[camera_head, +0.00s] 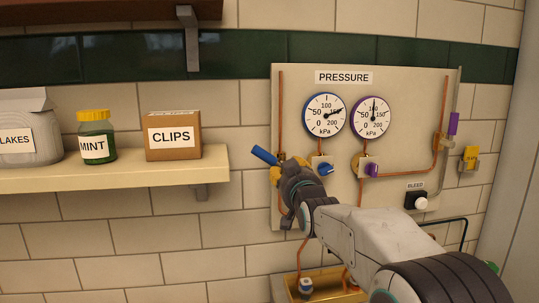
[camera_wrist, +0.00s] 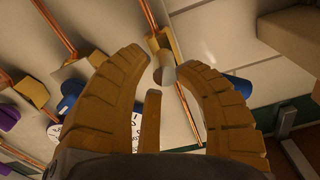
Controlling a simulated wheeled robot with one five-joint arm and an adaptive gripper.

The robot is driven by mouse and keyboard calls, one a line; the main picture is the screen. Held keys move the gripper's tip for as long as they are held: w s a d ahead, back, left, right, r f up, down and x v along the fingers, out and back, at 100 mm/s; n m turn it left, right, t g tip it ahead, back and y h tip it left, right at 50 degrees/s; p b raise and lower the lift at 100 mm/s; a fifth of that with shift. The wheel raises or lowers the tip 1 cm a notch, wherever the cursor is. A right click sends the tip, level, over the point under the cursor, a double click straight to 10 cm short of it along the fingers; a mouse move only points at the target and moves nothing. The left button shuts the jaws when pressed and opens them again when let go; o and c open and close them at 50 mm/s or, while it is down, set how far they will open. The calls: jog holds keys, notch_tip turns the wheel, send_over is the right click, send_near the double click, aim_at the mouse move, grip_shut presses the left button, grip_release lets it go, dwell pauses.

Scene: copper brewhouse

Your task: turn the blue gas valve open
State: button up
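The blue valve lever (camera_head: 264,155) sticks out up and to the left from a brass valve on the leftmost copper pipe, oblique to the pipe. In the wrist view the blue lever (camera_wrist: 238,85) shows partly behind my right-hand finger. My gripper (camera_head: 279,174) is at this valve and hides much of its body. In the wrist view my gripper (camera_wrist: 165,58) is open, its fingertips spread on either side of the valve's silver stem (camera_wrist: 164,74). I cannot tell whether a finger touches the lever.
The panel (camera_head: 410,85) also carries a blue-rimmed gauge (camera_head: 325,115), a purple-rimmed gauge (camera_head: 371,117), a blue knob (camera_head: 325,169), a purple knob (camera_head: 372,170) and a bleed button (camera_head: 421,204). A purple lever (camera_head: 453,123) is at right.

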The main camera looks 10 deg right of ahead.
jog(key=shift+s+a+r, duration=0.1)
jog(key=shift+a, duration=0.15)
jog(key=shift+s+b, duration=0.95)
jog(key=shift+s, duration=0.3)
jog(key=n+b, duration=0.4)
jog(key=n, duration=0.7)
jog(key=shift+n, duration=0.3)
jog(key=shift+w, duration=0.1)
